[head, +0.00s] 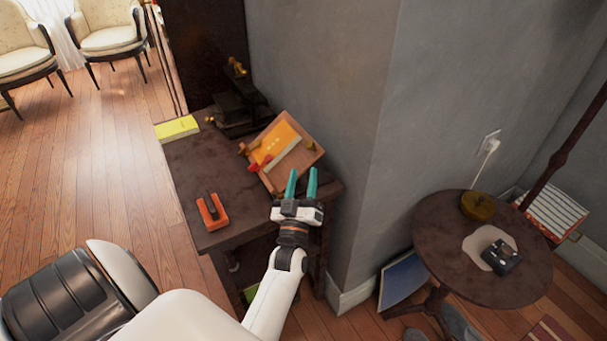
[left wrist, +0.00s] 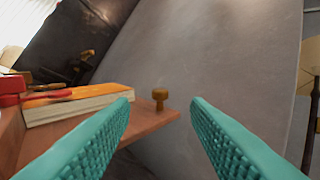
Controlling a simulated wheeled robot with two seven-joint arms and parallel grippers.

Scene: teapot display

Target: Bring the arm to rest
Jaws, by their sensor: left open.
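My left gripper (head: 301,185) has teal fingers and is open and empty. In the head view it is over the right front edge of the dark table (head: 200,180), just below a tilted wooden tray (head: 305,154). In the left wrist view its two fingers (left wrist: 160,130) stand wide apart with nothing between them. Beyond them, the tray (left wrist: 150,125) shows with a small brown knob (left wrist: 160,97) at its edge. I see no right gripper in either view.
An orange-red holder (head: 212,212) and a yellow book (head: 177,129) are on the table. A grey wall corner (head: 375,120) rises right of my gripper. A round table (head: 455,275) stands farther right. Wooden floor lies open at left.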

